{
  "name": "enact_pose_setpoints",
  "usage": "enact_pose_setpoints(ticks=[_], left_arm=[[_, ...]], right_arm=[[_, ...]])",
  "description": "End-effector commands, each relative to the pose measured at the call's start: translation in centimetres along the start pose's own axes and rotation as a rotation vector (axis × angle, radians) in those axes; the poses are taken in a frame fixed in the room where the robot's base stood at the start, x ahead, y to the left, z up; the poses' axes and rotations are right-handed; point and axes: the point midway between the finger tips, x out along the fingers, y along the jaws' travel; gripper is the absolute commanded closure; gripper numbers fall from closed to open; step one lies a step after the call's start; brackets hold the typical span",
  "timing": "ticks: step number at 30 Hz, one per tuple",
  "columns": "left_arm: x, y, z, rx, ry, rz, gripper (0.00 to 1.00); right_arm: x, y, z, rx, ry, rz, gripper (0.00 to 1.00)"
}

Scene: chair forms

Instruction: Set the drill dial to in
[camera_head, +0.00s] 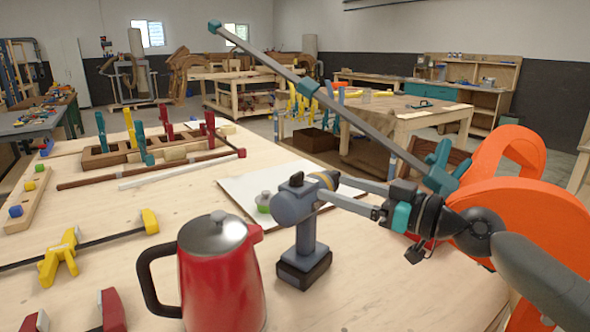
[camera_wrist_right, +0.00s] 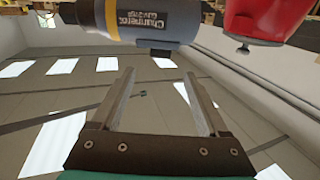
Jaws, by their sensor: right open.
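The grey-blue drill (camera_head: 306,228) stands upright on the dark base of its handle on the wooden table. A yellow ring (camera_head: 326,180) sits around its body near the dark end, and a small dark knob shows on top. I cannot read any dial marking. In the right wrist view the drill (camera_wrist_right: 155,20) lies across the top, with printed lettering and a yellow band. My right gripper (camera_head: 328,188) is open, its two fingers reaching in from the right close to the drill's body; contact is not clear. Its fingers (camera_wrist_right: 158,75) are empty between. My left gripper is not seen.
A red kettle (camera_head: 220,275) stands left of the drill. A long teal-ended bar clamp (camera_head: 320,95) slants across the view. Yellow clamps lie at left; the table front right is bare.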

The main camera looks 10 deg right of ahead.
Motion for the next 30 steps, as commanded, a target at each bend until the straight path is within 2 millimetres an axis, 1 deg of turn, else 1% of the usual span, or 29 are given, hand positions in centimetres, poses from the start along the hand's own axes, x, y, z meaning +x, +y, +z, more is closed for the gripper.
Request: enact_pose_setpoints(ticks=[1,5,12,18,24,30], left_arm=[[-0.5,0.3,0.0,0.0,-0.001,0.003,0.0],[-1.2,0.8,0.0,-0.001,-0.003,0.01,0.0],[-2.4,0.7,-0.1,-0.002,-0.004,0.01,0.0],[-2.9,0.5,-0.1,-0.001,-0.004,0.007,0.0],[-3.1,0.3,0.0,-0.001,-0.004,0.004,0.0],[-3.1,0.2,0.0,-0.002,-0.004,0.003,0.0]], right_arm=[[0.7,0.0,-0.4,0.0,0.003,-0.001,0.22],[2.4,0.0,-0.4,0.001,0.004,0.0,0.22],[6.2,-0.1,-0.4,0.0,0.002,-0.002,0.22],[9.1,0.0,-0.2,0.0,0.002,0.0,0.22],[10.6,-0.1,-0.1,0.0,0.001,-0.001,0.22],[10.8,0.0,0.0,-0.001,-0.001,0.0,0.22]])
